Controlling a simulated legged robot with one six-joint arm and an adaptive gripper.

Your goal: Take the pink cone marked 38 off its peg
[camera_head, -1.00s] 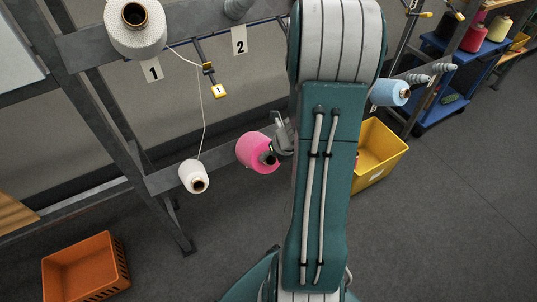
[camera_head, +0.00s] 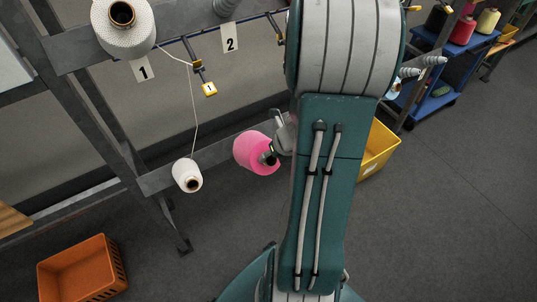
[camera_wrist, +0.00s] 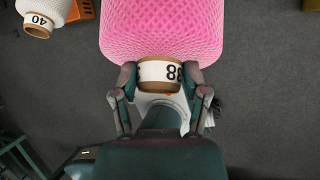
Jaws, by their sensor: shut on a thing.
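The pink cone (camera_head: 257,152) is in the middle of the head view, in front of the frame's lower rail. In the wrist view the pink cone (camera_wrist: 178,28) fills the top, and its tan core end carries a white label reading 38, partly cut off. My gripper (camera_wrist: 160,78) has its two fingers on either side of that labelled end, shut on it. In the head view my gripper (camera_head: 280,140) shows only in part beside my arm. The cone's peg is not clearly visible, so I cannot tell whether the cone is still on it.
A white cone (camera_head: 187,175), marked 40 in the wrist view (camera_wrist: 38,18), is left of the pink one. A large white cone (camera_head: 122,25) sits above label 1. An orange crate (camera_head: 83,270) and a yellow bin (camera_head: 376,150) stand on the floor.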

